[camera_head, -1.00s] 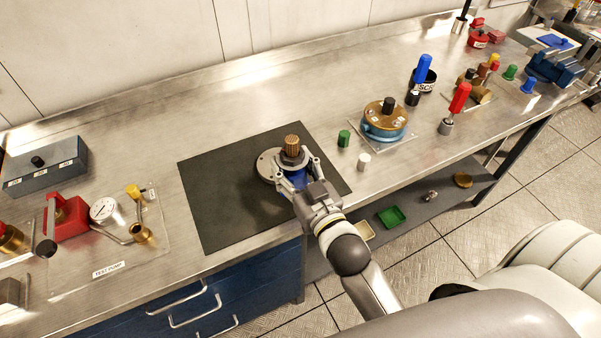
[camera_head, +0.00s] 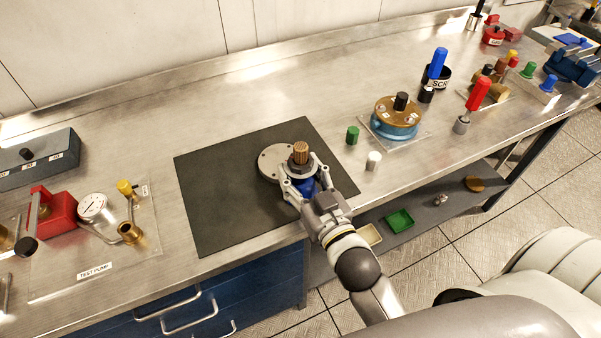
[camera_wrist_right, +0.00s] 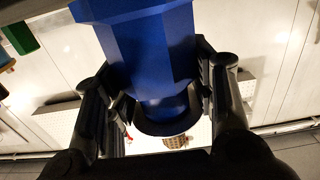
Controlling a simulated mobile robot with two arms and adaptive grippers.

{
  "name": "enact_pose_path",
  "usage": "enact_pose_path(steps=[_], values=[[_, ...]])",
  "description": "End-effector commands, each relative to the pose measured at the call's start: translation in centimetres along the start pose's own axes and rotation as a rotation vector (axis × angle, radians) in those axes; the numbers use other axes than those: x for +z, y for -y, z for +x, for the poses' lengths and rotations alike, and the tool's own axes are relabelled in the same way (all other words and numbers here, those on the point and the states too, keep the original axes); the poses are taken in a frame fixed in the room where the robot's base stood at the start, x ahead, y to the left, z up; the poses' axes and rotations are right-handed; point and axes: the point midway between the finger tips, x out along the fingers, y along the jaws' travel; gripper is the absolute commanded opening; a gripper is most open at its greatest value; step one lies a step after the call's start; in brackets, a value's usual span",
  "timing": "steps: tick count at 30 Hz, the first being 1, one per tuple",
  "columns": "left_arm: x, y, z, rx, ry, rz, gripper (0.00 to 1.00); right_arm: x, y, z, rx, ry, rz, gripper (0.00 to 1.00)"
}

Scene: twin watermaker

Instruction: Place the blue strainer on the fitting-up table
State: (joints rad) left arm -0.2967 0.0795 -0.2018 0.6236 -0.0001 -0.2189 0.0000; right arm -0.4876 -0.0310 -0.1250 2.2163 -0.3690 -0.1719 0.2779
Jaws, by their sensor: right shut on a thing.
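The blue strainer (camera_head: 307,188) is between the fingers of my right gripper (camera_head: 303,186), over the dark mat on the metal bench. A dark collar and a ribbed bronze top (camera_head: 300,153) show beyond the fingers. A round grey flange (camera_head: 269,161) shows behind and left of it. In the right wrist view the strainer's blue faceted body (camera_wrist_right: 150,45) fills the middle, with the shut fingers on both sides. Its lower end is hidden by the gripper in the head view, so I cannot tell whether it touches the mat. My left gripper is not in view.
The mat (camera_head: 215,205) is bare left of the strainer. A green cap (camera_head: 352,135), a white cap (camera_head: 373,160) and a blue-and-bronze round unit (camera_head: 396,123) stand to the right. A red test pump (camera_head: 55,212) stands at the left. The bench's rear strip is clear.

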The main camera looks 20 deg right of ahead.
Motion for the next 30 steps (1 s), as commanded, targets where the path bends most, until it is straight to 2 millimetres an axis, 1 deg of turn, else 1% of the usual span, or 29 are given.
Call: enact_pose_path(steps=[1, 4, 5, 9, 21, 26, 30], values=[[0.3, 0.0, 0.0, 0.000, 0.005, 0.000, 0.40, -0.2, 0.0, 0.0, 0.000, -0.007, 0.000, 0.04], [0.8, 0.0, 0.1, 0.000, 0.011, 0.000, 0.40, 0.1, 0.0, 0.1, 0.000, -0.005, 0.001, 0.04], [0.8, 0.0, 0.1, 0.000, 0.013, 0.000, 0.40, 0.3, 0.0, 0.0, 0.000, 0.001, 0.000, 0.54], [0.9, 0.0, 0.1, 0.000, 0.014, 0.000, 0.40, 0.3, 0.0, 0.0, 0.000, 0.001, 0.000, 0.72], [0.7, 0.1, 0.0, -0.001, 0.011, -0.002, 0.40, 0.0, 0.0, -0.1, 0.000, 0.000, 0.000, 0.72], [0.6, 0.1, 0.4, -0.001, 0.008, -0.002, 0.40, 0.2, 0.0, -1.6, 0.000, 0.003, 0.001, 0.72], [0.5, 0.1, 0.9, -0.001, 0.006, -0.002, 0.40, 0.3, 0.0, -3.6, 0.001, 0.005, 0.002, 0.72]])
